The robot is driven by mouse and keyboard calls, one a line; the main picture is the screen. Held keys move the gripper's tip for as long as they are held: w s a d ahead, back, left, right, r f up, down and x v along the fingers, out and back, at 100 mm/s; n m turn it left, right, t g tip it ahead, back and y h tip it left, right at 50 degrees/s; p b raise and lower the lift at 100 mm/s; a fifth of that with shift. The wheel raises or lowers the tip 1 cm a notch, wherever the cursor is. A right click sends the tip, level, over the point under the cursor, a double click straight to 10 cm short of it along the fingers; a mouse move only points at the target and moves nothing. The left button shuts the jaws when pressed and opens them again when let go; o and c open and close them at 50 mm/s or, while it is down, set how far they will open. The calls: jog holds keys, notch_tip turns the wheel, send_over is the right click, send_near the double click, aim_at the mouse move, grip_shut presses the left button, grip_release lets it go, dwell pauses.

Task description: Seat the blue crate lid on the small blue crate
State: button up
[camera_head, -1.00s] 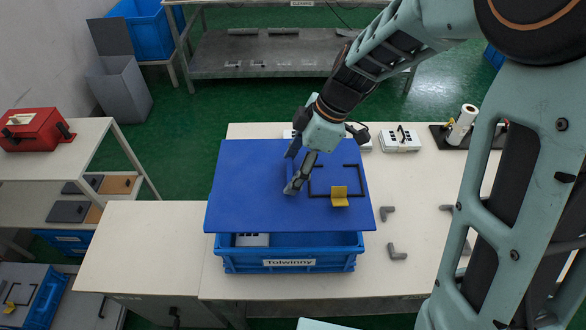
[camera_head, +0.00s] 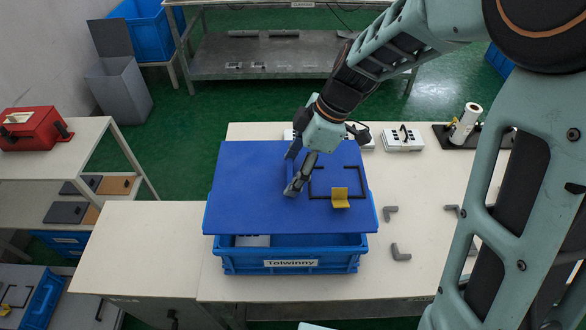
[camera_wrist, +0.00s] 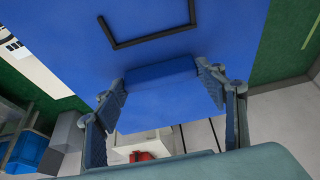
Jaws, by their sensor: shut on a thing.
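The blue crate lid (camera_head: 255,205) is a flat blue panel with black line marks and a yellow piece (camera_head: 340,198) on top. My gripper (camera_head: 293,178) is shut on the lid's raised blue handle; the wrist view shows the handle (camera_wrist: 160,72) between both fingers. The small blue crate (camera_head: 230,260), labelled "Tolwinny", stands on the white table below the lid. The lid covers most of the crate, but a gap shows at the front, with a pale item (camera_head: 252,241) inside. The lid looks above the front rim; its contact at the back is hidden.
Grey angled brackets (camera_head: 400,252) lie on the table right of the crate. White boxes (camera_head: 403,138) and a paper roll (camera_head: 466,122) on a black stand are at the back. A red box (camera_head: 35,130) sits on the left shelf. The table left of the crate is clear.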

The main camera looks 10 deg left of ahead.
notch_tip(320, 180, down, 7)
jog(key=b, duration=0.6)
jog(key=shift+b, duration=0.35)
jog(key=shift+f+b, duration=0.65)
dwell(0.3)
jog(key=o, duration=1.5)
jog(key=v, duration=1.2)
jog(key=shift+d, duration=0.1)
